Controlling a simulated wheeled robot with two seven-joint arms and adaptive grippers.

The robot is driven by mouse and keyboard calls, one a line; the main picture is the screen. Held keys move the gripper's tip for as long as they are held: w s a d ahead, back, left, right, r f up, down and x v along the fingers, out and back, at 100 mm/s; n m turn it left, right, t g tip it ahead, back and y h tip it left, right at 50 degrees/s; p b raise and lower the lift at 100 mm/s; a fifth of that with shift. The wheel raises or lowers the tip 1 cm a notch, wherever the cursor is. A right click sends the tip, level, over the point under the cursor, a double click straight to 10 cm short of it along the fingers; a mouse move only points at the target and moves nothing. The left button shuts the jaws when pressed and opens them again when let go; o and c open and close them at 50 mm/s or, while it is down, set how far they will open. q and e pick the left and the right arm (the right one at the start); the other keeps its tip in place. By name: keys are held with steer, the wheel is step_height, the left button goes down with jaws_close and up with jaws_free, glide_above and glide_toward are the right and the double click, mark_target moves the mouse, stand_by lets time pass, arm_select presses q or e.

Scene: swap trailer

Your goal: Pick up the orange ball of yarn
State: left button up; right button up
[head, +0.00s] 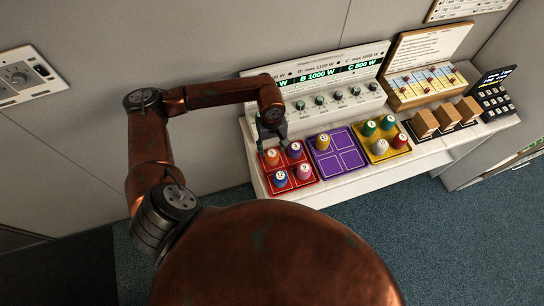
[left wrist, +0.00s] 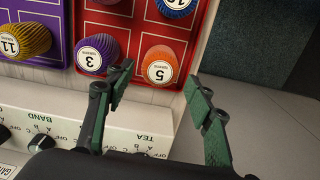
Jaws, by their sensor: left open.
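The orange ball of yarn (head: 271,157) sits in the far left compartment of the red tray (head: 266,185), in the head view. In the left wrist view the orange ball (left wrist: 160,65) shows a round white label with a 5. My left gripper (head: 271,140) is above the tray's back edge, close to the orange ball. In the left wrist view its fingers (left wrist: 161,86) are spread and empty, and the orange ball appears just beyond the gap between the tips. I cannot tell the exact distance. My right gripper is not in view.
A purple ball (head: 294,150) stands beside the orange one; blue (head: 280,180) and pink (head: 304,172) balls are in front. A purple tray (head: 345,157) with a yellow ball and a yellow tray (head: 384,155) lie to the right. A white panel with knobs (head: 320,82) rises behind.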

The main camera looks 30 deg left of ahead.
mark_target(272, 154)
arm_select(q)
steer(key=shift+a+f, duration=0.3)
steer(key=shift+a, duration=0.1)
steer(key=f, duration=0.2)
steer(key=f+p, duration=0.1)
steer(key=f, duration=0.3)
steer(key=shift+d, duration=0.4)
steer(key=shift+f, duration=0.55)
steer(key=c, duration=0.9)
